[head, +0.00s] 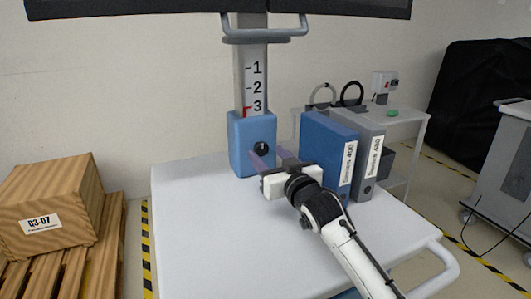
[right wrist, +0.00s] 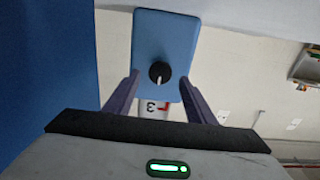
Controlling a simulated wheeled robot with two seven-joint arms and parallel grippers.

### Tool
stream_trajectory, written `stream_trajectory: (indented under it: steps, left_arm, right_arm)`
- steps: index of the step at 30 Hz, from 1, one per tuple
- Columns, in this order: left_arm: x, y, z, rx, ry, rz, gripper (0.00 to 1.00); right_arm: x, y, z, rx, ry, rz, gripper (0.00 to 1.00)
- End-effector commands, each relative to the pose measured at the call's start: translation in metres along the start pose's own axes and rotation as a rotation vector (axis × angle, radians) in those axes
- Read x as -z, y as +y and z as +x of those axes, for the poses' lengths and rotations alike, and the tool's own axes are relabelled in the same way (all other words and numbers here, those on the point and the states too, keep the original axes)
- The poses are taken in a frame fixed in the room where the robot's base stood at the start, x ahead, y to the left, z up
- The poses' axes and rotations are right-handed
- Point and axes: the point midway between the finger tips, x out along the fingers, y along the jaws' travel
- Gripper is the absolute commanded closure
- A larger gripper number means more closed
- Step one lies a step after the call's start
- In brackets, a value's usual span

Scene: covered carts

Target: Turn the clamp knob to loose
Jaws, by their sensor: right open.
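The clamp knob (head: 262,149) is a small black round knob with a pale pointer line, on the front of the blue clamp block (head: 240,158) around the grey column. In the right wrist view the knob (right wrist: 160,72) sits between my fingers, a little beyond their tips, with its pale line running roughly up and down the picture. My right gripper (head: 270,158) is open in front of the knob; its purple fingers also show in the right wrist view (right wrist: 160,90). I cannot tell whether a finger touches the knob. My left gripper is not in view.
A blue binder (head: 325,150) and a grey binder (head: 369,160) stand close to the right of my right gripper on the white cart top (head: 210,235). The front left of the top is clear.

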Motion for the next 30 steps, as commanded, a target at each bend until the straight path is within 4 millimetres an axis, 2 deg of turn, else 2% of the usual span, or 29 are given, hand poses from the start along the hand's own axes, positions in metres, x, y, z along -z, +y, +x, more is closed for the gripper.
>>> stream_trajectory:
  steps: [6, 18, 25, 30]
  left_arm:
    - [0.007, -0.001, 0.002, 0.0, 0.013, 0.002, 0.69]
    - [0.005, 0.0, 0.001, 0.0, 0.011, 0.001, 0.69]
    - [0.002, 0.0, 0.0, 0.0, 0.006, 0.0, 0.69]
    - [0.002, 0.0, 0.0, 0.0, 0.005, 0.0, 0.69]
  right_arm:
    - [0.001, 0.0, 0.018, 0.001, 0.001, 0.0, 0.5]
    - [0.001, -0.001, 0.022, 0.001, 0.001, 0.0, 0.5]
    - [0.001, 0.0, 0.022, 0.001, 0.001, 0.0, 0.89]
    - [0.001, 0.0, 0.022, 0.001, 0.001, -0.006, 0.9]
